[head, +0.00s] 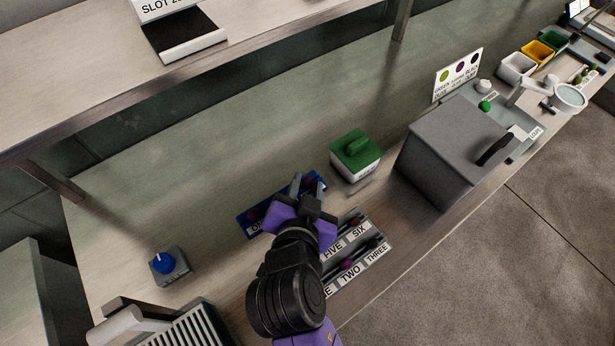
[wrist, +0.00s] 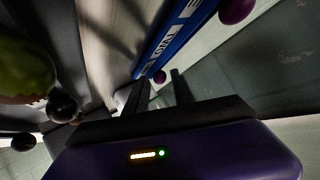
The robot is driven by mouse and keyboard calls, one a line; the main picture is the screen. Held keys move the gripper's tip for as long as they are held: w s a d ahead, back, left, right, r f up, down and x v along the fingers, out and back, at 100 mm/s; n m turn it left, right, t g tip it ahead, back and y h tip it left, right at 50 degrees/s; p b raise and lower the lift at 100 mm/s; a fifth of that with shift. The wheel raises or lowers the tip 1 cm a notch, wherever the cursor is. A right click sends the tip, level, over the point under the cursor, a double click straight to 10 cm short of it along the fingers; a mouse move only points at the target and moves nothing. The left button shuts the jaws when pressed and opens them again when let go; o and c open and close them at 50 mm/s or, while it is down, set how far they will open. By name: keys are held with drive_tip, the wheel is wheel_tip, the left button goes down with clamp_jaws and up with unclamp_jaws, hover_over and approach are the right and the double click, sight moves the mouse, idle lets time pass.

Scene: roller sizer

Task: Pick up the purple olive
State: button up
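In the head view my purple-and-black gripper (head: 308,184) is open over the blue tray (head: 283,196), with its two fingers apart. A small reddish-purple olive (head: 253,214) lies at the tray's left end. Another purple olive (head: 347,264) lies in the grey labelled tray (head: 368,252). In the wrist view a small purple olive (wrist: 160,76) shows between the finger lines, beyond the tips, beside the blue tray's labelled edge (wrist: 165,48). A larger purple olive (wrist: 236,10) is at the top. I cannot tell whether any finger touches an olive.
A green olive (wrist: 24,70) and a dark olive (wrist: 62,105) are close at the left in the wrist view. A green-lidded box (head: 356,156) and a grey box (head: 455,150) stand to the right. A blue-knobbed box (head: 168,265) is left. A shelf (head: 90,90) hangs above.

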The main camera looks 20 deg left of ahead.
drive_tip(key=c, duration=0.5)
drive_tip(key=shift+c, duration=0.2)
drive_tip(key=shift+r, duration=0.1)
